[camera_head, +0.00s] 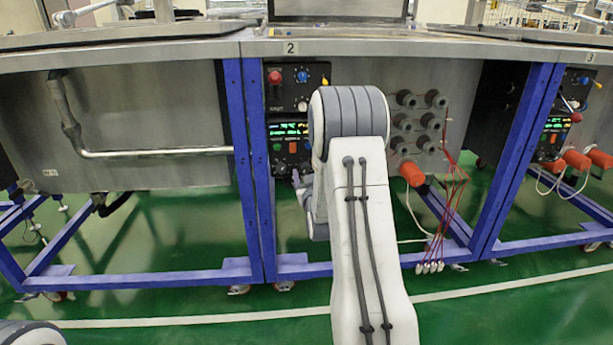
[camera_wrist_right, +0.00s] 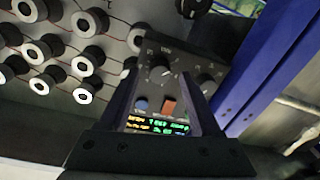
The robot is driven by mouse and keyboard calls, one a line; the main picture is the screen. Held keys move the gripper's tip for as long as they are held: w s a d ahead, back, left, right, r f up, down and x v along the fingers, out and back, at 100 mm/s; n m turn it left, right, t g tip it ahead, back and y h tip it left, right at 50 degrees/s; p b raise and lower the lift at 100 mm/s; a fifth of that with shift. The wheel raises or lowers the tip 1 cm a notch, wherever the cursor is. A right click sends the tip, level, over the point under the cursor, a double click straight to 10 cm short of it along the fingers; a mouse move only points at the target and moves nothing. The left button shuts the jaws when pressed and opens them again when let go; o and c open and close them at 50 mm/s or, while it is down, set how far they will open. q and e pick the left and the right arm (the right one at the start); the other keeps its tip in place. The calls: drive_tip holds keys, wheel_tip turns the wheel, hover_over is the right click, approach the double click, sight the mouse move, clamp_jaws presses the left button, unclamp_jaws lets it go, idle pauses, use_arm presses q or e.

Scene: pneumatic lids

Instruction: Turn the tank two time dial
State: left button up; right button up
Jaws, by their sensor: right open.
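Tank two's frame carries a "2" label (camera_head: 290,48). Its lower control panel (camera_head: 288,146) has a lit display and is partly hidden by my right arm. In the right wrist view, the panel appears turned over, with its display (camera_wrist_right: 155,125) near the gripper base. One black dial with scale marks (camera_wrist_right: 161,71) shows between the finger ends, and a second dial (camera_wrist_right: 208,86) lies to the right. I cannot read which is the time dial. My right gripper (camera_wrist_right: 161,78) is open and empty, facing the panel; it is small in the head view (camera_head: 301,187). My left gripper is not visible.
An upper panel with a red knob (camera_head: 274,77) sits above. Several round grey ports (camera_head: 406,98), an orange plug (camera_head: 411,173) and red hoses (camera_head: 453,175) are to the right. A blue post (camera_head: 248,170) stands close on the left. The green floor ahead is open.

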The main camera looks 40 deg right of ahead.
drive_tip(key=shift+w+d, duration=0.1)
drive_tip(key=shift+w, duration=0.1)
clamp_jaws()
